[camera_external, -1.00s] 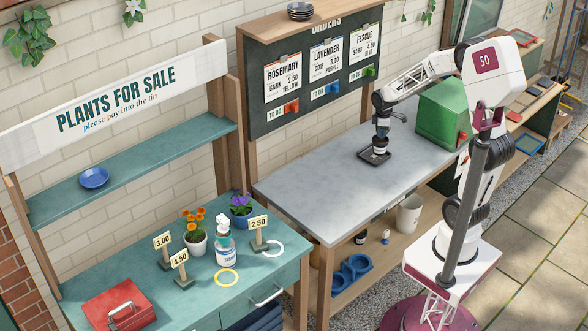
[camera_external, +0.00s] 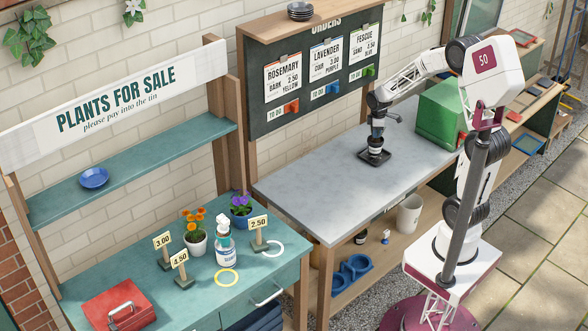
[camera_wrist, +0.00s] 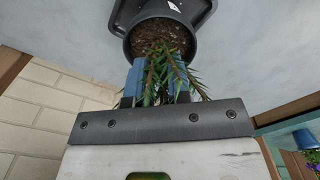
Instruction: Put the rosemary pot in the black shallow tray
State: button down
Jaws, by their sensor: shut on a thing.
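The rosemary pot (camera_wrist: 187,38) is dark, with brown soil and narrow green leaves, in the wrist view. My gripper (camera_wrist: 158,80) has its blue fingers shut on the pot's near side, and the leaves hang in front of them. The black shallow tray (camera_wrist: 204,9) shows just beyond the pot at the top edge. In the external view, my gripper (camera_external: 376,137) points down over the black tray (camera_external: 386,159) on the grey bench. The pot is at or just above the tray there; I cannot tell whether it touches the tray floor.
The grey bench (camera_external: 320,190) is clear to the left of the tray. A green box (camera_external: 440,115) stands close on the right. The order board (camera_external: 320,75) is behind.

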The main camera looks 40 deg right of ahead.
jog(key=shift+f, duration=0.9)
jog(key=shift+f, duration=0.15)
jog(key=c, duration=1.1)
grip_release()
jog(key=shift+o, duration=0.2)
notch_tip(320, 180, up, 12)
jog(key=shift+r, duration=0.15)
jog(key=shift+r, duration=0.1)
